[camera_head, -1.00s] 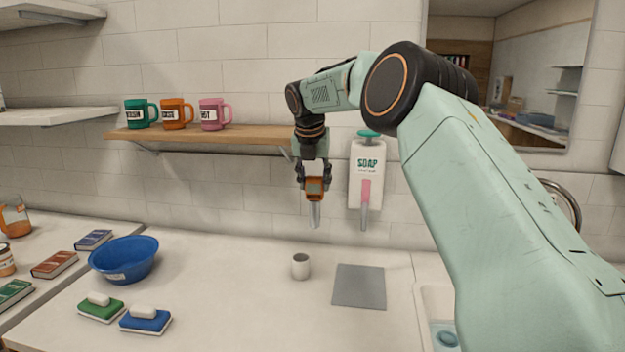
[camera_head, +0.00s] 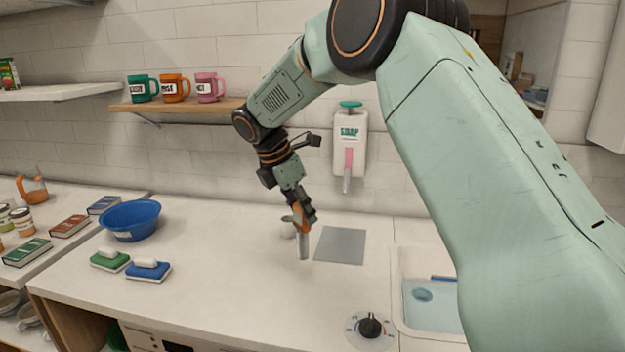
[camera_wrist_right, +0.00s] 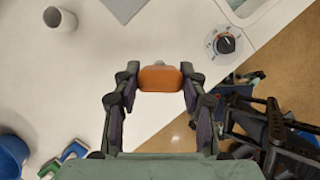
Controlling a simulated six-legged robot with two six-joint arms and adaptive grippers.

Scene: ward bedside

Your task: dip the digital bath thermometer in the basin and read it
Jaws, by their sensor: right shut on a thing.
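My right gripper (camera_head: 302,212) is shut on the bath thermometer (camera_head: 304,246), which has an orange head and a grey probe pointing down. The orange head also shows between the fingers in the right wrist view (camera_wrist_right: 160,78). I hold it above the counter, in front of the small cup; no readout can be read. A sunken basin (camera_head: 398,262) with pale blue water lies at the right, partly behind my right arm. A blue bowl (camera_head: 130,218) stands apart at the left; its inside bottom is hidden. My left gripper is out of view.
A grey mat (camera_head: 341,246) and a small cup (camera_head: 288,229) lie near the gripper. A dial (camera_head: 370,326) sits at the front edge, left of the basin. A soap dispenser (camera_head: 349,140) hangs on the wall.

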